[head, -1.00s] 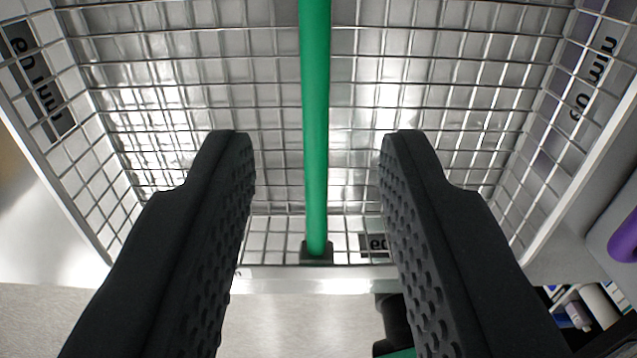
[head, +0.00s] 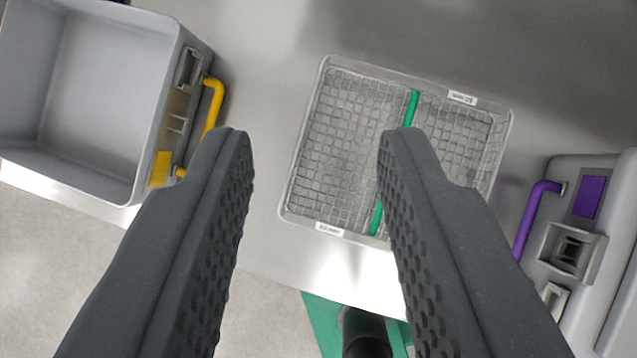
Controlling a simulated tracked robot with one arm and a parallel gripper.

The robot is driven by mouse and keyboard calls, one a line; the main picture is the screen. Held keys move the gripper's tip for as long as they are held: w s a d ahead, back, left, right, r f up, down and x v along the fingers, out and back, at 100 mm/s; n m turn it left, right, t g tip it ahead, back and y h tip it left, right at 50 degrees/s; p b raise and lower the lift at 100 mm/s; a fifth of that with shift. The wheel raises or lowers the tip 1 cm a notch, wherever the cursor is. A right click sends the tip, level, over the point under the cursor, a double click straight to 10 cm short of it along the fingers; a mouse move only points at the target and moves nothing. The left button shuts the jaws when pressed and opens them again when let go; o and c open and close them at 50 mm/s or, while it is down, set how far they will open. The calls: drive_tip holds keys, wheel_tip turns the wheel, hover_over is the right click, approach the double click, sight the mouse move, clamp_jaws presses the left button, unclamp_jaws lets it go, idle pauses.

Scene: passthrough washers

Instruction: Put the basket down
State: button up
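The wire basket (head: 335,150) is a silver mesh tray with a green bar handle (head: 411,108) across its middle. It rests on the shiny metal surface, turned slightly, and looks empty. My gripper (head: 315,140) is open and empty, with its two black fingers well apart. It is above the basket, clear of the handle. The right finger hides part of the handle and part of the basket's right half.
A grey bin (head: 95,90) with a yellow handle stands at the left. A grey container (head: 590,235) with a purple handle and label is at the right. Bare metal surface (head: 262,150) lies between the bin and basket. The front edge drops to a pale floor (head: 50,240).

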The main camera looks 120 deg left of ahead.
drive_tip(key=s+a+r+n+t, duration=0.1)
drive_tip(key=s+a+r+t, duration=0.2)
drive_tip(key=r, duration=0.6)
drive_tip(key=s+a+r+n+t+y, duration=0.1)
drive_tip(key=s+a+r+t, duration=0.1)
drive_tip(key=s+r, duration=0.4)
drive_tip(key=s+a+r+n+t, duration=0.1)
drive_tip(key=s+a+r+t, duration=0.2)
drive_tip(key=r, duration=1)
drive_tip(key=shift+s+a+r+n+t, duration=0.35)
drive_tip(key=shift+s+a, duration=0.35)
drive_tip(key=shift+s, duration=0.35)
wheel_tip(320, 180, down, 6)
drive_tip(key=b, duration=0.5)
drive_tip(key=shift+w+r+b, duration=0.1)
drive_tip(key=shift+r+b, duration=0.05)
drive_tip(key=shift+b, duration=0.2)
